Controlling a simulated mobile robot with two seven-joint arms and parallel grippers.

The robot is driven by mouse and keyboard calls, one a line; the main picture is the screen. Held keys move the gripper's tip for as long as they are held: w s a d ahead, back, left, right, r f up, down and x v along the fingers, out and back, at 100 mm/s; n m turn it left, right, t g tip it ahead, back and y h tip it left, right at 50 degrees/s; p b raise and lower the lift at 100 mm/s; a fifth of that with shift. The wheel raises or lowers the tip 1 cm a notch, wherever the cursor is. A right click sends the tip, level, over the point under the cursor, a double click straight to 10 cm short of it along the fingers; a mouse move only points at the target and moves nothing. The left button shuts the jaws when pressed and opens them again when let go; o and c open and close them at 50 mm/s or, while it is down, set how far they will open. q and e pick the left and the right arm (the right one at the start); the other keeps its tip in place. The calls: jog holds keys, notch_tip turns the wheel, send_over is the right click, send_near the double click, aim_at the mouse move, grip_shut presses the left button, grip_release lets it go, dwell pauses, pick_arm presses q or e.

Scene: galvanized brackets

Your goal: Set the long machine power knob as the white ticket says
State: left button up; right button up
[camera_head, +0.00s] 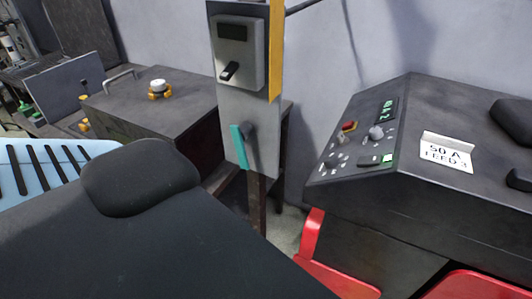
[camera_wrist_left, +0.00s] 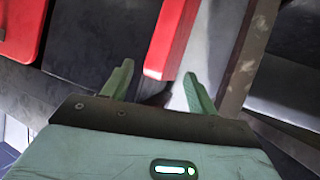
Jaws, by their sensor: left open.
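The white ticket (camera_head: 447,152) stands on top of the dark machine (camera_head: 440,110) at the right in the head view. It appears to read "50 A FEED 3". The machine's sloped panel carries a grey knob (camera_head: 376,132), a smaller knob (camera_head: 331,162) lower left, and a red button (camera_head: 349,126). The knob settings are too small to read, and I cannot tell which is the power knob. My left gripper (camera_wrist_left: 158,70) is open and empty in the left wrist view, with no knob in sight there. My right gripper is not in view.
A grey post box (camera_head: 232,110) with a black lever and a teal handle stands left of the machine. Red parts (camera_head: 335,277) lie low in front of the machine. A large dark shape fills the lower left.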

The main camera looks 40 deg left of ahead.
pick_arm(q)
jog(key=shift+s+d+f+m+g, duration=0.1)
jog(key=shift+s+f+m+g, duration=0.35)
jog(key=shift+s+f, duration=0.7)
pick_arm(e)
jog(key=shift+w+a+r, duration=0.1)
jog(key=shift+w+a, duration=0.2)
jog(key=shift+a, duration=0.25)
pick_arm(q)
jog(key=shift+s+r, duration=0.1)
jog(key=shift+c, duration=0.4)
